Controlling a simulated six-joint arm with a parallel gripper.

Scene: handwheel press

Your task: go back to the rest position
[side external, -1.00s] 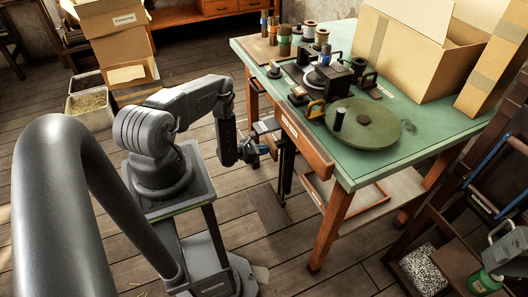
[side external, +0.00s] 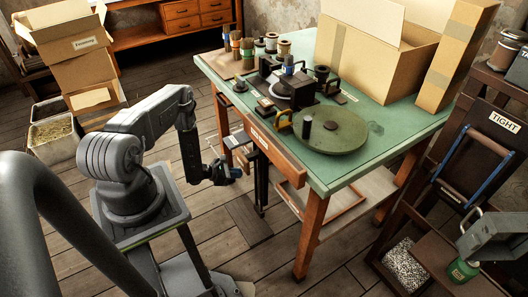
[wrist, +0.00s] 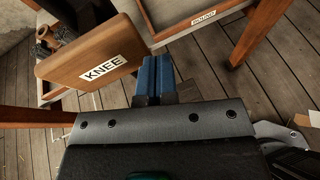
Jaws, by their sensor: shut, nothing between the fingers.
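My gripper (side external: 232,173) hangs beside the left front of the green table, below the level of its top, and touches nothing visible. In the wrist view its two blue fingers (wrist: 154,78) are together with nothing between them. On the table stands a dark press-like device (side external: 292,88) with a blue-topped part. Near the table's front lies a large green round wheel (side external: 330,135) with an upright dark knob (side external: 306,128). A yellow-brown handle (side external: 284,119) is at the wheel's left edge. My gripper is well clear of all these.
The green table (side external: 400,143) holds an open cardboard box (side external: 372,62). A dark rack labelled TIGHT (side external: 490,150) stands at the right. Floor below my gripper is mostly clear.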

